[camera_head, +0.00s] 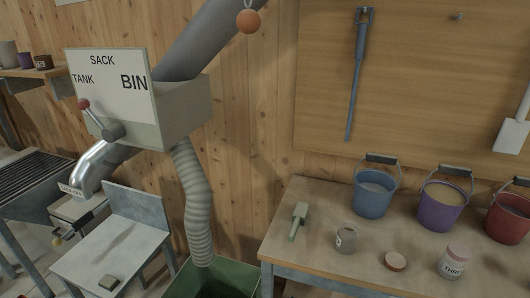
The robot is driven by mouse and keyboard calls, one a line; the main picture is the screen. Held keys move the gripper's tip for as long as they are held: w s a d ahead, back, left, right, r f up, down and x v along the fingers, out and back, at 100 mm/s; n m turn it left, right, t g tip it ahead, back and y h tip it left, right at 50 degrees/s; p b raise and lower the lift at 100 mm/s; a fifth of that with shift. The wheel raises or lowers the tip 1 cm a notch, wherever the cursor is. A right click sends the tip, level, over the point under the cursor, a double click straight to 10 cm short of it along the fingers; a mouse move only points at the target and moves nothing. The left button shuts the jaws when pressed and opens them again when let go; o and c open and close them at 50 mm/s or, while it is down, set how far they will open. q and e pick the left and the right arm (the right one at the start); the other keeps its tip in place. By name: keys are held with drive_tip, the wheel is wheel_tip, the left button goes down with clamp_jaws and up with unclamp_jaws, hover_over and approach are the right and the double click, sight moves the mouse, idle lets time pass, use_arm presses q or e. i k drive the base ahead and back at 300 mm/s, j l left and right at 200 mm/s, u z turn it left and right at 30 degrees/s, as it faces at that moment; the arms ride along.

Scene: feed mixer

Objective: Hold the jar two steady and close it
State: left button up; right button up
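An open jar (346,238), grey and glassy with a small pale label, stands upright on the workbench at the right. Its label is too small to read. A round reddish-brown lid (395,261) lies flat on the bench to its right, apart from the jar. A second jar (453,262) with a pinkish top and a white label stands further right; its lettering is not clear. I cannot tell for sure which one is jar two. Neither of my grippers is in view.
On the wooden workbench (310,257), blue (374,195), purple (440,208) and red (508,220) buckets stand behind the jars. A green-handled tool (298,221) lies left of the open jar. A green bin (218,281) sits beneath the ribbed hose (192,195).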

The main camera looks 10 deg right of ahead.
sight(347, 237)
drive_tip(key=z, duration=1.45)
